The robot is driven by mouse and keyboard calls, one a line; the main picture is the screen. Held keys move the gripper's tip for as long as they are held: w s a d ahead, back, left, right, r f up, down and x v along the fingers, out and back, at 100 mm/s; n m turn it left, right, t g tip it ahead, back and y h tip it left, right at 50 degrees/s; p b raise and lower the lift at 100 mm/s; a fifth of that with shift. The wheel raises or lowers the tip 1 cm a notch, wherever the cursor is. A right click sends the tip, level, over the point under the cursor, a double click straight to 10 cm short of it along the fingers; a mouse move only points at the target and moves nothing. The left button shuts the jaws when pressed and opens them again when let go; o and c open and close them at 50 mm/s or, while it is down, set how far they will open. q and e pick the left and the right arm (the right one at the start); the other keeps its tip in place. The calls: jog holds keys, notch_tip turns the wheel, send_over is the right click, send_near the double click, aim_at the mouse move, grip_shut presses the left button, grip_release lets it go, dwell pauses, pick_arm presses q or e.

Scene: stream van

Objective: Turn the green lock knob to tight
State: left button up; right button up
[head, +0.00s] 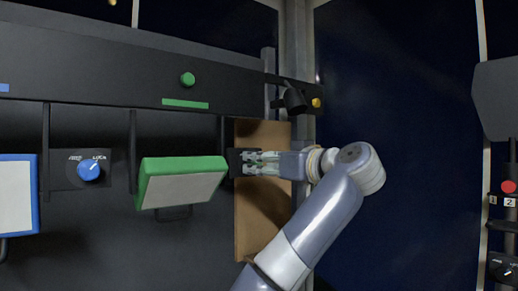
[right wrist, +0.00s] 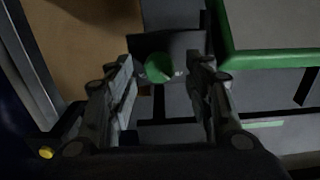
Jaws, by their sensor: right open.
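The green lock knob (right wrist: 159,66) is on a dark plate in the right wrist view. A pale mark shows on the plate beside it, too small to read. My right gripper (right wrist: 162,88) is open, with one finger to each side of the knob; I cannot tell whether either touches it. In the head view my right gripper (head: 250,163) reaches left to a dark plate beside the green-framed panel (head: 182,184), and the knob is hidden behind it. My left gripper is not in view.
A blue knob (head: 88,170) sits on a labelled plate at left, beside a blue-framed panel (head: 16,195). A green button (head: 187,78) is above. A brown board (head: 262,225) lies behind my right gripper. A black fixture (head: 294,100) and yellow button (head: 316,102) are above it.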

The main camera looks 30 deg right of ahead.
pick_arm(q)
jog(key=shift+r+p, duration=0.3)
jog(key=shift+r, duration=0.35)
pick_arm(e)
jog(key=shift+w, duration=0.95)
jog(key=c, duration=1.1)
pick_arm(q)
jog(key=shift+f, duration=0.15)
